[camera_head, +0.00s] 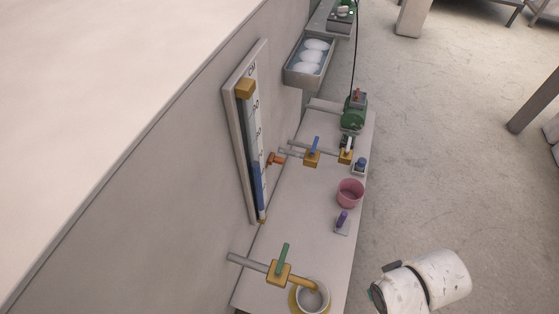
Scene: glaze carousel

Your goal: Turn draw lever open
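Several valves with coloured levers stand along a narrow bench (292,225). The nearest is a brass valve (279,272) with a green lever (283,257) tilted up from it, on a grey pipe from the wall. Its brass spout (303,283) curves down over a grey round pot (314,297). Farther back, a brass valve has a blue lever (314,144), and another brass valve (345,156) stands beside it with a dark lever. No label shows which one is the draw lever. White parts of my arm show at the lower right; my gripper is not in view.
A gauge board (240,150) with a blue column stands against the wall, left of the valves. A pink cup (350,193), a purple-knobbed piece (342,222) and a green pump (353,118) stand on the bench. A tray (291,75) holds white rounded pieces.

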